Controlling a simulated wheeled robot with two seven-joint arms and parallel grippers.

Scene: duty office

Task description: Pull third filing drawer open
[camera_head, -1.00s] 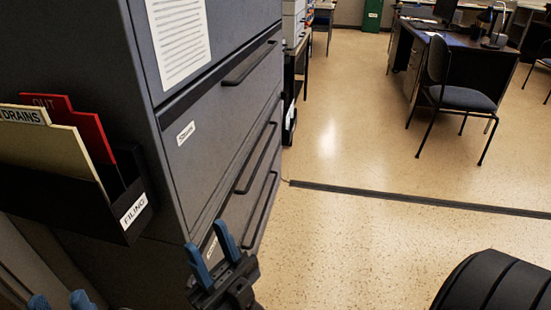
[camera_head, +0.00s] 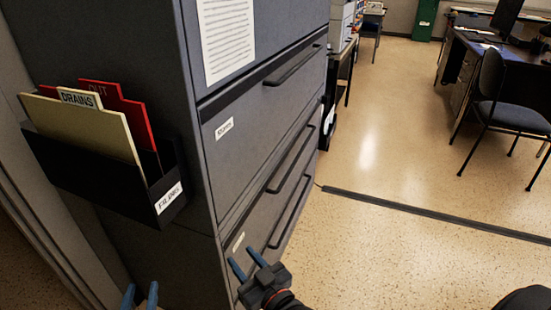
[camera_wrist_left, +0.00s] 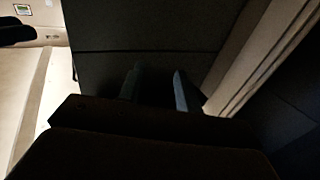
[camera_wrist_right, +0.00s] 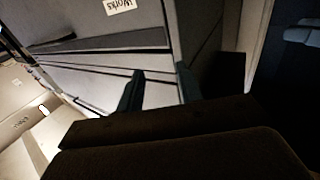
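The dark grey filing cabinet (camera_head: 255,150) fills the left and middle of the head view. Several drawer fronts with long black bar handles face right; one handle (camera_head: 295,65) is high, two others (camera_head: 293,158) (camera_head: 290,211) are lower. My right gripper (camera_head: 246,262) is open and empty beside the lower drawer front, near a small white label (camera_head: 238,242). In the right wrist view its fingers (camera_wrist_right: 159,85) stand apart before a drawer front with a "Works" label (camera_wrist_right: 122,5). My left gripper (camera_head: 140,292) is open by the cabinet's side; its fingers show in the left wrist view (camera_wrist_left: 155,85).
A black file holder (camera_head: 165,195) with tan and red folders sticks out from the cabinet side. A dark strip (camera_head: 430,213) crosses the speckled floor. A chair (camera_head: 510,110) and desk stand at the right. The floor right of the cabinet is open.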

